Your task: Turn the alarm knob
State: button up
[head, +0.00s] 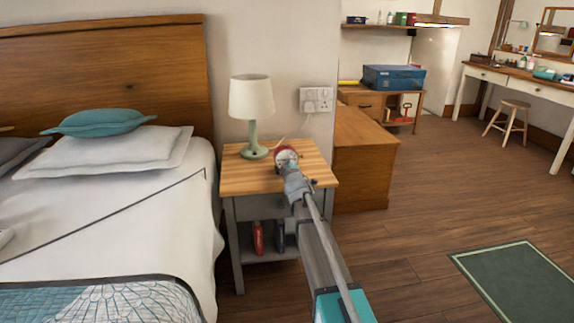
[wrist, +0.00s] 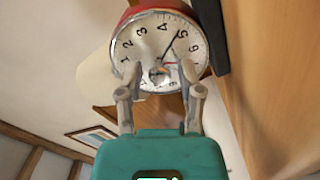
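A red alarm clock (head: 281,153) stands on the nightstand, partly hidden behind my gripper. In the wrist view the clock (wrist: 142,38) shows a white dial with black numerals, a dark hand and a red hand. I see a gap between knob and fingers; whether the fingertips touch the dial I cannot tell. In the head view my gripper (head: 291,172) reaches over the nightstand's front.
The wooden nightstand (head: 245,180) also holds a lamp (head: 251,100) left of the clock. A bed (head: 120,220) stands close on the left and a wooden chest (head: 365,165) on the right. A dark object (wrist: 211,35) lies close beside the clock in the wrist view. Open floor lies right.

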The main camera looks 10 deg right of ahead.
grip_shut()
jog(key=shift+m, duration=0.8)
jog(key=shift+o, duration=1.9)
grip_release()
jog(key=shift+s, duration=0.15)
jog(key=s, duration=1.1)
jog(key=shift+s, duration=0.35)
